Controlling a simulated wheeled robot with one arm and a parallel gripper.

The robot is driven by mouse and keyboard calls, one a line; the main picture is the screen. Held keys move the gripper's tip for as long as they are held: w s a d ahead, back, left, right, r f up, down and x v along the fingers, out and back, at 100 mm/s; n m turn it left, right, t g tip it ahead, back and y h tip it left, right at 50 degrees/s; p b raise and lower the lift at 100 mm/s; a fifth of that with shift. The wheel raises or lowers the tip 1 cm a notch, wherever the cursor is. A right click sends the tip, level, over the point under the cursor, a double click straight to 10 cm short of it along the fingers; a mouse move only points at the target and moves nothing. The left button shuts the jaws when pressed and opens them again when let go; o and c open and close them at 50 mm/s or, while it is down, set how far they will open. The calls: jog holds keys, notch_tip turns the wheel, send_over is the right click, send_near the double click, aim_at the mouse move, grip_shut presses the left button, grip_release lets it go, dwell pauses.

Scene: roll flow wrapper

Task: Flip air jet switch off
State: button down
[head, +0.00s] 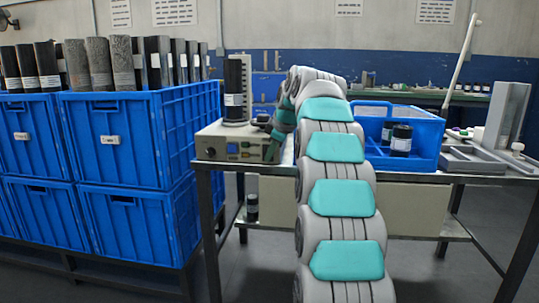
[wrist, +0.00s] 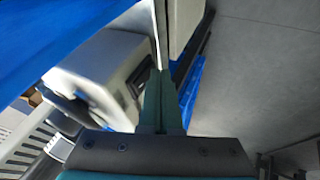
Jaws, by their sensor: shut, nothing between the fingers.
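A cream control box (head: 222,136) sits on the left end of the metal table in the head view. Its front has a small blue panel (head: 233,149) and other small controls. I cannot tell which of them is the air jet switch, or its position. My gripper (head: 270,148) is at the box's right end, partly hidden by my arm. In the wrist view my gripper's green fingers (wrist: 161,76) are shut and empty. Their tips are close to a pale housing (wrist: 100,65) with a dark recessed part (wrist: 138,80); contact cannot be told.
A dark cylinder (head: 234,92) stands on the box. Blue crates (head: 125,140) holding dark rolls are stacked on the left. A blue tray (head: 425,145) with dark jars is on the table (head: 420,178) right of my arm. Grey metal parts (head: 472,160) lie at the right end.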

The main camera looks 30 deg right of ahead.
jog(key=shift+f, duration=0.1)
dwell(0.3)
jog(key=shift+w+f+b, duration=0.1)
jog(key=shift+f+b, duration=0.05)
jog(key=shift+b, duration=0.5)
jog(key=shift+d+r, duration=0.1)
jog(key=shift+r, duration=0.25)
jog(key=shift+r+p, duration=0.6)
jog(key=shift+r, duration=0.15)
